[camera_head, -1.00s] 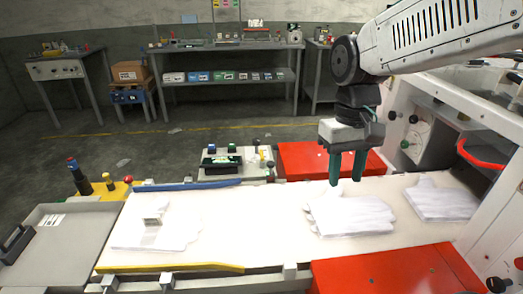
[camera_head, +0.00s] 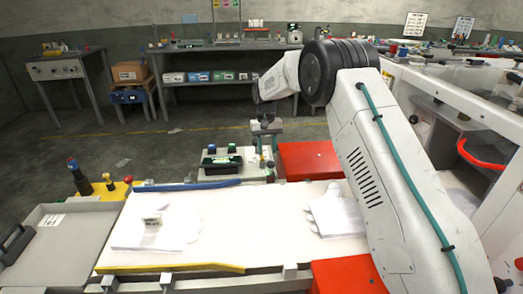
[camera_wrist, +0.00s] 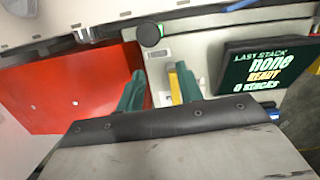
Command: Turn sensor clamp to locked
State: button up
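A small yellow lever (camera_wrist: 173,88) with a pale part beside it stands on the light control panel (camera_wrist: 205,45); I take it for the sensor clamp. Whether it is locked cannot be told. My gripper (camera_wrist: 160,90) has two green fingers, spread apart, with the yellow lever showing between them, closer to the right finger. Contact cannot be made out. In the head view my gripper (camera_head: 265,132) points down over the right end of the panel, and largely hides the clamp.
A black knob (camera_wrist: 150,35) stands near the clamp. A dark display (camera_wrist: 262,68) reads "LAST STACK none READY 0 STACKS". A red box (camera_wrist: 70,90) is beside the panel. White gloves (camera_head: 155,232) lie on the pale belt (camera_head: 250,225).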

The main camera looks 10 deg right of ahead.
aim_at(262, 159)
jog(key=w, duration=0.3)
jog(key=shift+w+a+f+t, duration=0.2)
jog(key=shift+w+f+t, duration=0.1)
jog(key=shift+f, duration=0.1)
jog(key=shift+m+t, duration=0.3)
jog(key=shift+t, duration=0.2)
jog(key=w+r, duration=0.3)
jog(key=shift+a+r, duration=0.15)
notch_tip(262, 159, down, 8)
jog(key=shift+r, duration=0.1)
grip_shut()
